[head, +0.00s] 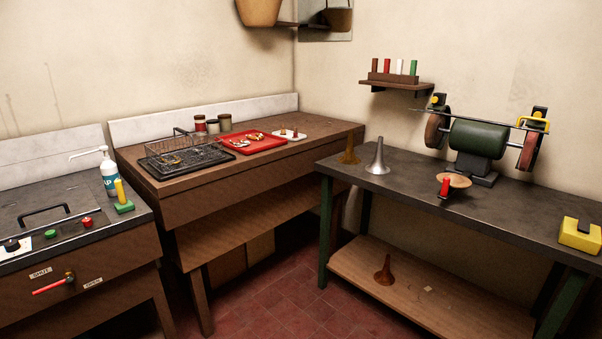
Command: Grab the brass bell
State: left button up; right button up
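Three flared horn bells show in the head view. A dark brass-coloured bell (349,153) stands upright, flare down, at the left end of the grey-topped bench on the right. A silver bell (377,160) stands upright just right of it, nearer to me. A reddish-brown, copper-looking bell (385,272) stands upright on the wooden lower shelf of the same bench. Neither of my grippers is in view.
The dark bench top (430,190) also carries a green grinder (477,139), a round wooden piece with a red handle (445,187) and a yellow block (580,236). A brown bench (318,128) holds a red tray (252,146) and wire basket (186,147). Red floor is clear.

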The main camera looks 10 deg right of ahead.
aim_at(349, 157)
jog(key=i+l+z, duration=0.3)
jog(key=i, duration=0.55)
jog(key=i+z, duration=0.3)
jog(key=i, duration=0.55)
jog(key=i+j+z, duration=0.25)
jog(key=i, duration=0.6)
